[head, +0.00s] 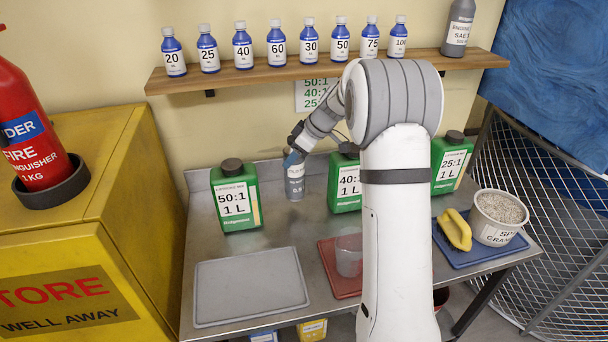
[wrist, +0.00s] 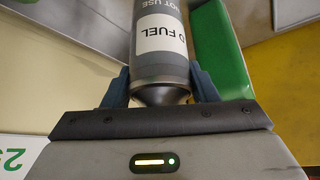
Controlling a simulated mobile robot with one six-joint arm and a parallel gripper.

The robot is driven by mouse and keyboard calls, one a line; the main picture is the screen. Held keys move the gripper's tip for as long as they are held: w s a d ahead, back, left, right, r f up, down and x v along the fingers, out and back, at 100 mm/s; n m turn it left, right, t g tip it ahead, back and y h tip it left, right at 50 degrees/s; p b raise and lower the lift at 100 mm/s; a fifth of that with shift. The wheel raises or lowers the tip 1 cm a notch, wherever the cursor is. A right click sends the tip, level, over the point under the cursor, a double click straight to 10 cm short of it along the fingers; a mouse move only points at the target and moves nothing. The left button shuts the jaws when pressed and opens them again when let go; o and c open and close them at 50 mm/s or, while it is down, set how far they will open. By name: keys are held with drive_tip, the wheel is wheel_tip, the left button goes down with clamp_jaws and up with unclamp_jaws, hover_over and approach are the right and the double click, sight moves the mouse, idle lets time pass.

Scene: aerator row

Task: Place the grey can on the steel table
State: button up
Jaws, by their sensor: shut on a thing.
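The grey can (head: 295,184) is upright over the back part of the steel table (head: 275,230), between two green jugs. My gripper (head: 293,160) is shut on it near its top. In the wrist view, the grey can (wrist: 163,65) sits between the two blue fingers of my gripper (wrist: 160,88), with a white label reading "D FUEL" and "NOT USE" in sight. I cannot tell whether its base touches the table.
The 50:1 jug (head: 236,196) stands left of the can, the 40:1 jug (head: 345,183) right. A grey mat (head: 250,285) and a red tray (head: 335,285) with a clear cup (head: 348,256) lie in front. A shelf (head: 300,72) with several blue bottles is above.

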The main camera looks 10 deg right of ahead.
sight(294, 168)
wheel_tip(294, 168, down, 4)
drive_tip(key=shift+s+a+f+p, duration=0.1)
drive_tip(key=shift+f+p, duration=0.15)
drive_tip(key=shift+p, duration=0.25)
drive_tip(key=shift+f, duration=0.15)
drive_tip(key=shift+f+b, duration=0.2)
drive_tip(key=shift+b, duration=0.15)
drive_tip(key=o, duration=1.3)
drive_tip(key=shift+r, duration=0.1)
drive_tip(key=shift+o, duration=0.2)
drive_tip(key=shift+r+p, duration=0.15)
drive_tip(key=shift+p, duration=0.15)
drive_tip(key=b+v, duration=0.3)
drive_tip(key=v, duration=0.9)
drive_tip(key=s+a+r+m+h, duration=0.1)
drive_tip(key=s+a+m, duration=0.1)
drive_tip(key=s, duration=0.5)
drive_tip(key=s+a+r+m+h, duration=0.1)
drive_tip(key=s+a+r+m, duration=0.15)
drive_tip(key=s, duration=0.55)
drive_tip(key=s+f+m+h, duration=0.1)
drive_tip(key=s+f+m, duration=0.1)
drive_tip(key=s, duration=0.8)
drive_tip(key=s+a+f+m+h, duration=0.1)
drive_tip(key=s+f+m+h, duration=0.1)
drive_tip(key=s+m, duration=0.3)
drive_tip(key=s+f, duration=0.1)
drive_tip(key=s, duration=0.3)
drive_tip(key=shift+s, duration=0.35)
